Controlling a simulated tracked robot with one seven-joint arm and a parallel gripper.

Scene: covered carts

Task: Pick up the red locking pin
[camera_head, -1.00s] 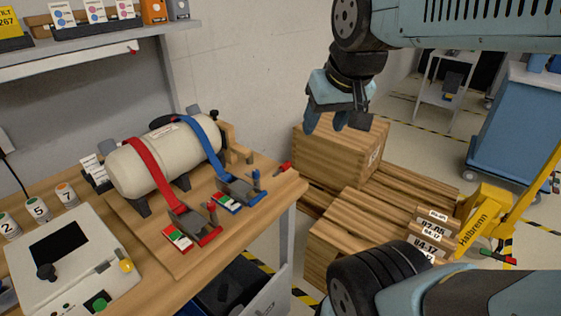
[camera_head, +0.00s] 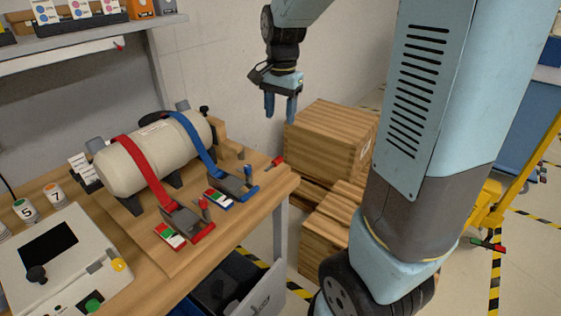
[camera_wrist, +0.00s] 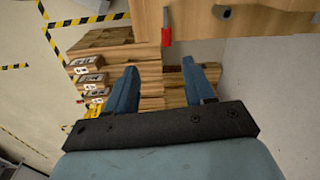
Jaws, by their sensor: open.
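The red locking pin (camera_head: 277,161) lies at the right back edge of the wooden workbench (camera_head: 262,190), its red end over the edge. It also shows in the wrist view (camera_wrist: 167,36), near the top, above and between my fingertips. My gripper (camera_head: 280,118) hangs fingers down, above and beyond the pin in the head view. Its two blue fingers are apart with nothing between them, and it does not touch the pin. In the wrist view the gripper (camera_wrist: 157,75) stands over the crates beside the bench edge.
A white tank (camera_head: 150,155) is strapped to the bench with a red strap (camera_head: 145,172) and a blue strap (camera_head: 194,142), each with a ratchet. A control box (camera_head: 50,262) stands front left. Wooden crates (camera_head: 330,135) stand right of the bench, against the wall.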

